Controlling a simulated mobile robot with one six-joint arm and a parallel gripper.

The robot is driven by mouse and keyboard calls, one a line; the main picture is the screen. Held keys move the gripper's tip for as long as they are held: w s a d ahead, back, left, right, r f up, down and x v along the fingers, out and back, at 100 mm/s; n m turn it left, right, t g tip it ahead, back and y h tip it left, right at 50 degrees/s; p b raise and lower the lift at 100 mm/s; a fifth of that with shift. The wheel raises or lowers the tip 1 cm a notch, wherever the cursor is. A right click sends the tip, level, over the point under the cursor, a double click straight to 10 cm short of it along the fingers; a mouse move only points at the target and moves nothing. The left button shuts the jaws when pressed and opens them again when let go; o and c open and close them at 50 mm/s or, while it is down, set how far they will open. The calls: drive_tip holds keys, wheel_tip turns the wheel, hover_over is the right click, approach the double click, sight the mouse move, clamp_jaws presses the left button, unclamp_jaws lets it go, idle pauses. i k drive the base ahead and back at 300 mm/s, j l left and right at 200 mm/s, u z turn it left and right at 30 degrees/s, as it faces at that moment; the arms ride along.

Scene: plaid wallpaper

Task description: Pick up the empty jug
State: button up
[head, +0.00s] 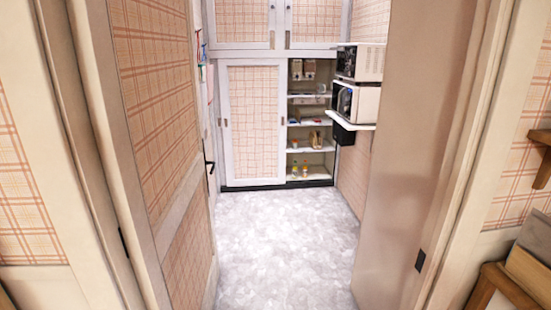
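I cannot make out a jug in the head view. Several small items stand in the open part of the cabinet (294,125) at the far end of the room, too small to tell apart. A pale, cup-like item (321,88) shows on an upper shelf, but I cannot tell what it is. My gripper is not in view.
The grey floor (285,240) beyond is clear. Two microwave-like appliances (356,103) sit on right wall shelves. Wooden furniture (510,285) stands at lower right.

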sight(320, 87)
drive_tip(key=i, duration=3.25)
drive_tip(key=i+z, duration=0.1)
drive_tip(key=i, duration=0.45)
drive_tip(key=i+j+z, duration=0.15)
drive_tip(key=i, duration=0.4)
drive_tip(key=i+j+z, duration=0.1)
drive_tip(key=i, duration=0.45)
